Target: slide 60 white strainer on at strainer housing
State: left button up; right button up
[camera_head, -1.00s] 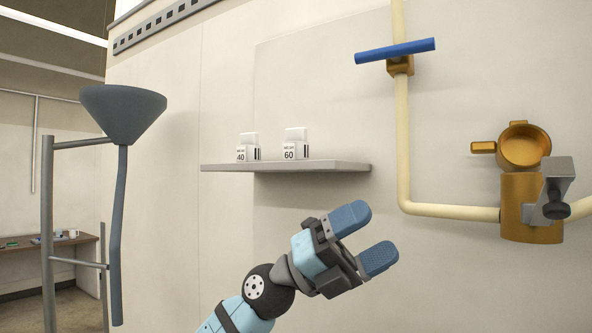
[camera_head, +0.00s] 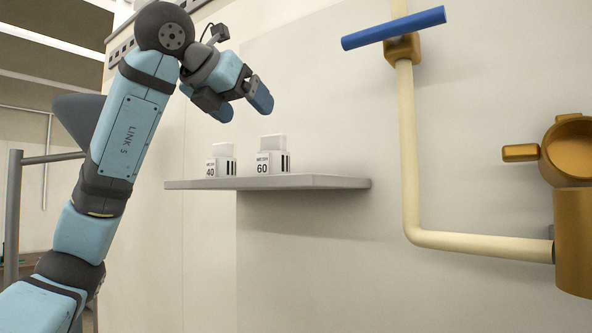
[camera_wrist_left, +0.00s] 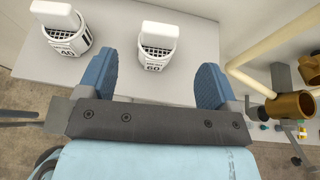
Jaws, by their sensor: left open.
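The white strainer marked 60 (camera_head: 268,160) stands upright on a grey wall shelf (camera_head: 320,182). It also shows in the left wrist view (camera_wrist_left: 158,48), ahead of the fingers and between their lines. The brass strainer housing (camera_head: 574,235) is at the far right, its round cap (camera_head: 570,150) swung open; it also shows in the left wrist view (camera_wrist_left: 290,106). My left gripper (camera_head: 243,106) is open and empty, above the shelf and the strainers, with fingers pointing down. It touches neither strainer. My right gripper is not in view.
A white strainer marked 40 (camera_head: 220,162) stands left of the 60 one. A cream pipe (camera_head: 408,150) with a blue valve handle (camera_head: 394,28) runs down the wall to the housing. A grey funnel (camera_head: 78,115) is partly hidden behind my left arm.

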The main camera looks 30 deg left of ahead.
aim_at(270, 135)
pick_arm(q)
jog(key=p+x, duration=0.1)
jog(key=x, duration=0.5)
jog(key=shift+a, duration=0.15)
jog(key=shift+w+f, duration=0.1)
jog(key=shift+w, duration=0.1)
jog(key=p+x, duration=0.1)
jog(key=x, duration=0.4)
jog(key=shift+f, duration=0.15)
jog(key=shift+s+d, duration=0.15)
jog(key=shift+d, duration=0.05)
jog(key=shift+c, duration=0.7)
jog(key=c, duration=0.9)
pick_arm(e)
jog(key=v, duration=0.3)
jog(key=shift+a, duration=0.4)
